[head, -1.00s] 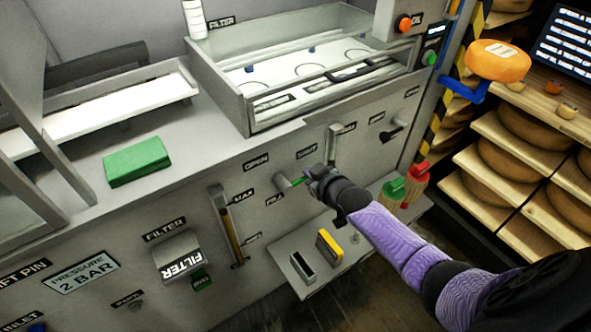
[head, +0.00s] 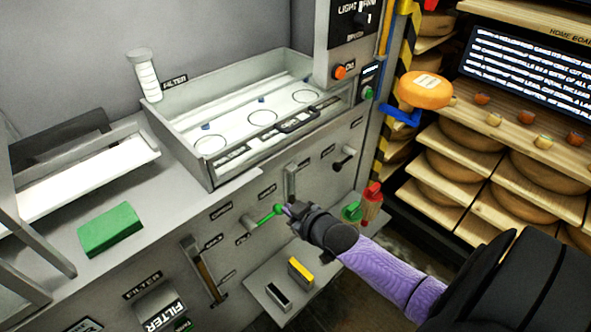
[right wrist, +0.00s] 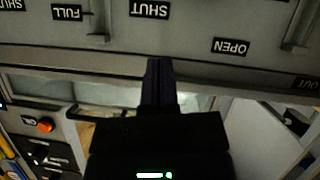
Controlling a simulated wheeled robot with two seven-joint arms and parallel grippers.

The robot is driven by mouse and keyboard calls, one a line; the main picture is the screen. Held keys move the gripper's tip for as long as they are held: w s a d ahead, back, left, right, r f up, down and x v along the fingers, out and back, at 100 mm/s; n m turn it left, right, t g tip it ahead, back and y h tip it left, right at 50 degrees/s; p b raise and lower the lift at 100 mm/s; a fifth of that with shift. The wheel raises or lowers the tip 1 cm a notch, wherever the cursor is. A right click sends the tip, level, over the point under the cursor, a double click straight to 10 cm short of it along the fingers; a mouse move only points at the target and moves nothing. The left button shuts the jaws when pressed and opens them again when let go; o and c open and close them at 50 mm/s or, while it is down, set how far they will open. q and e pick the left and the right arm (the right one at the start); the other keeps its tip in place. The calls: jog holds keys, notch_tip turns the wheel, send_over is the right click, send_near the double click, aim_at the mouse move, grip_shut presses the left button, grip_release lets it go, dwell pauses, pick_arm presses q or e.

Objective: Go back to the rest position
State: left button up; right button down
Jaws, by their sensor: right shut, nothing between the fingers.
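My right gripper (head: 289,209) is at the front panel of the grey machine, its purple-sleeved arm coming in from the lower right. Its fingers are shut and empty. The fingertips are close beside the green-knobbed lever (head: 268,215); I cannot tell whether they touch it. In the right wrist view the shut dark fingers (right wrist: 157,75) point at the panel, between an upside-down SHUT label (right wrist: 150,9) and an OPEN label (right wrist: 231,46). The lever does not show clearly there. My left gripper is not in view.
A small shelf with a yellow-topped block (head: 300,270) juts out below the gripper. Red and green handles (head: 371,200) stand to its right. An orange cheese wheel (head: 425,90) rests on a blue holder beside the cheese shelves (head: 500,165). A green block (head: 110,229) lies on the counter.

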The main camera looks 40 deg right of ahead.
jog(key=shift+v, duration=0.9)
jog(key=s+a+f+g, duration=0.1)
jog(key=s+f+g, duration=0.1)
jog(key=s+f, duration=0.45)
jog(key=s+a+f+g, duration=0.1)
jog(key=s+f+g, duration=0.25)
jog(key=f, duration=0.55)
jog(key=s+a+f+g, duration=0.2)
jog(key=s+f, duration=0.2)
jog(key=s, duration=0.4)
jog(key=s+a+f+g+b, duration=0.1)
jog(key=s+a+f+g, duration=0.1)
jog(key=s, duration=0.7)
jog(key=s+a+f+g, duration=0.3)
jog(key=s+f, duration=0.3)
jog(key=s, duration=0.2)
jog(key=shift+s+a+f, duration=0.2)
jog(key=shift+s+a, duration=0.1)
jog(key=shift+a, duration=0.4)
